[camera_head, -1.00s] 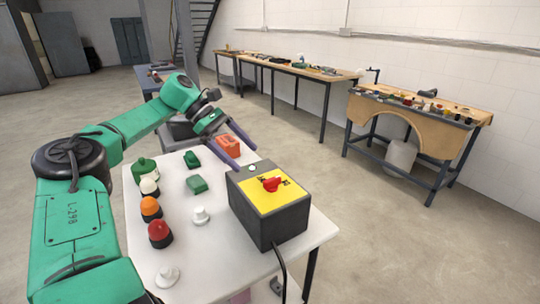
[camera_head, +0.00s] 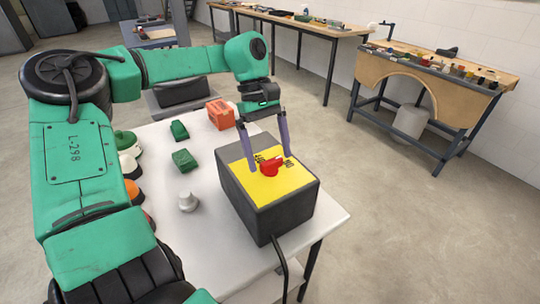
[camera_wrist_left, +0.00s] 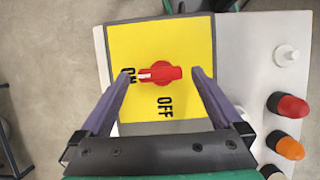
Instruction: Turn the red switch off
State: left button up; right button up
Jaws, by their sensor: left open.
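The red switch (camera_head: 270,168) is a rotary knob on the yellow top plate (camera_head: 262,188) of a dark grey box (camera_head: 287,211) on the white table. In the left wrist view the knob (camera_wrist_left: 160,73) lies sideways, its white mark pointing left at the word ON. The word OFF (camera_wrist_left: 165,107) is printed below it. My left gripper (camera_head: 270,163) is open over the box, pointing down. In the left wrist view its purple fingers (camera_wrist_left: 163,76) stand either side of the knob with gaps. Whether the tips are level with the knob is unclear. My right gripper is out of view.
On the white table (camera_head: 206,236) are an orange-red block (camera_head: 220,114), green pieces (camera_head: 184,160), a white knob (camera_head: 188,202) and coloured domes, partly behind my left arm. A cable (camera_head: 282,262) runs off the box's front. Workbenches (camera_head: 430,80) stand along the wall.

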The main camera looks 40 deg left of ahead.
pick_arm(q)
jog(key=shift+s+d+f, duration=0.15)
jog(key=shift+d+f, duration=0.1)
jog(key=shift+f, duration=0.15)
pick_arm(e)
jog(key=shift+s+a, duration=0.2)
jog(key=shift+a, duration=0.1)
pick_arm(q)
jog(key=c, duration=1.4)
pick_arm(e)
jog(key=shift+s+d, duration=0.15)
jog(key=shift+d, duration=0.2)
